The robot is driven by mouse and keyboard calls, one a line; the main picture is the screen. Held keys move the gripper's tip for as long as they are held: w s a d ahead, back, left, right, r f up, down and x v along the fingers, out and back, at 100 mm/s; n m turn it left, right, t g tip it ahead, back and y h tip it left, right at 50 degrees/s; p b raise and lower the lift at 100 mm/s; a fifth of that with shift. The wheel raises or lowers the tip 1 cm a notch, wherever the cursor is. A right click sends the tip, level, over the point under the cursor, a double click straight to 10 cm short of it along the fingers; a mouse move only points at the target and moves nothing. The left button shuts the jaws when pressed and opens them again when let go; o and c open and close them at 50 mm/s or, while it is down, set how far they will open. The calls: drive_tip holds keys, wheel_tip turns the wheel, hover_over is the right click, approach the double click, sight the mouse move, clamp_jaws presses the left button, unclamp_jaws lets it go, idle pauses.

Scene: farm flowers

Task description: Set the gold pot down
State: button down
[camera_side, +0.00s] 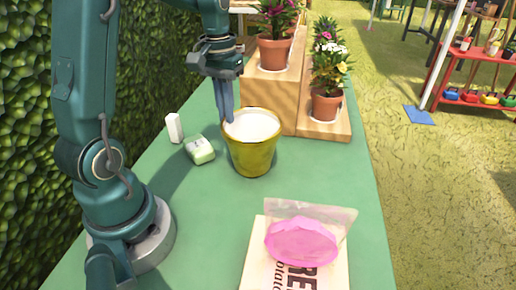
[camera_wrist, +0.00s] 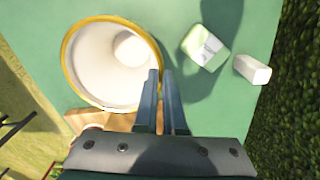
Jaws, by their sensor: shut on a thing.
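The gold pot (camera_side: 252,158) is upright at the middle of the green table, white inside. In the side view its base looks at or just above the tabletop; I cannot tell whether it touches. My gripper (camera_side: 227,116) points down at the pot's left rim and is shut on it. In the wrist view my gripper (camera_wrist: 166,75) has one finger at the inside of the rim and one outside. The pot (camera_wrist: 66,62) shows there from above, with a round pale shape at its bottom. The exact grip contact is partly hidden by the fingers.
A green-and-white block (camera_side: 200,150) and a small white block (camera_side: 174,128) lie left of the pot. Wooden steps (camera_side: 272,92) with potted flowers (camera_side: 326,100) stand close behind it. A bag with a pink piece (camera_side: 301,241) lies in front. The green table (camera_side: 205,215) is clear in between.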

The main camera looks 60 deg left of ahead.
drive_tip(key=shift+f, duration=0.1)
drive_tip(key=c, duration=1)
unclamp_jaws()
wheel_tip(320, 180, up, 11)
drive_tip(key=s+d+f+m+t, duration=0.2)
drive_tip(key=s+d+f+m, duration=0.1)
drive_tip(key=s+d, duration=0.2)
drive_tip(key=s+d+f+m+t, duration=0.3)
drive_tip(key=s+d, duration=0.1)
drive_tip(key=d, duration=0.5)
drive_tip(key=shift+s, duration=0.4)
